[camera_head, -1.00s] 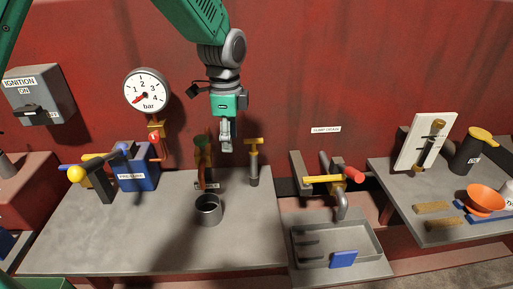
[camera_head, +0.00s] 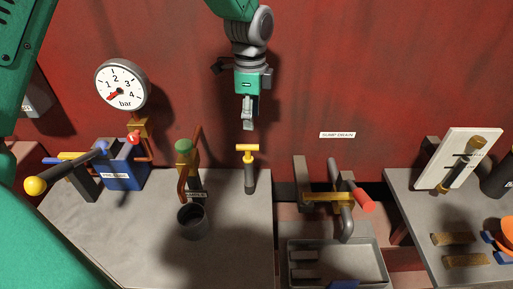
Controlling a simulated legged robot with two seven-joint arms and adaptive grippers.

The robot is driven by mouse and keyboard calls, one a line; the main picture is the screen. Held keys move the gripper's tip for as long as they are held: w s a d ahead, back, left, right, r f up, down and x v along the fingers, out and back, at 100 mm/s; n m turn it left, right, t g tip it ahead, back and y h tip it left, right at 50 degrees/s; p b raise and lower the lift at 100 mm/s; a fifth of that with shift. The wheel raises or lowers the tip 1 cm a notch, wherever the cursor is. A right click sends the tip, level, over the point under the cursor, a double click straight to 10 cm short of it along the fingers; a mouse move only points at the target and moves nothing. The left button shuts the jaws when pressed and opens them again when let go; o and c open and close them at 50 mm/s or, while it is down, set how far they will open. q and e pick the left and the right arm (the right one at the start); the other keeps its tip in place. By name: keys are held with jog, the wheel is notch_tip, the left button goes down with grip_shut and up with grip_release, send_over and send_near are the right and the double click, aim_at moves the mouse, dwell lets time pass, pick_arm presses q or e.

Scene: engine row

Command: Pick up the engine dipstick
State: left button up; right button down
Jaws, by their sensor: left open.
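The engine dipstick (camera_head: 248,149) has a yellow T-shaped handle and stands upright in a dark tube (camera_head: 250,180) at the back of the middle grey bench. Its lower part is hidden in the tube. My left gripper (camera_head: 247,126) points down just above the handle in the picture. It is open and holds nothing; the gap between its fingers is hard to make out. I see a small space between the fingertips and the handle. My right gripper is not in view.
A green-topped tap (camera_head: 184,148) and a dark cup (camera_head: 194,221) stand left of the dipstick. A blue box (camera_head: 122,168) with lever and a pressure gauge (camera_head: 121,84) are further left. A drain valve (camera_head: 328,196) over a tray (camera_head: 378,262) is at right. The front of the middle bench is clear.

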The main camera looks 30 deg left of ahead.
aim_at(248, 145)
pick_arm(q)
jog(key=f, duration=0.4)
jog(key=s+a+f, duration=0.1)
jog(key=f, duration=0.1)
jog(key=shift+w+d+f, duration=0.2)
jog(key=shift+d+f, duration=0.1)
jog(key=shift+f, duration=0.25)
jog(key=f, duration=0.1)
jog(key=f+p, duration=0.1)
jog(key=f, duration=0.2)
jog(key=shift+s, duration=0.3)
jog(key=shift+w+a+f, duration=0.1)
jog(key=shift+f, duration=0.15)
jog(key=shift+a+f, duration=0.1)
jog(key=shift+a, duration=0.15)
grip_shut()
jog(key=shift+d, duration=0.3)
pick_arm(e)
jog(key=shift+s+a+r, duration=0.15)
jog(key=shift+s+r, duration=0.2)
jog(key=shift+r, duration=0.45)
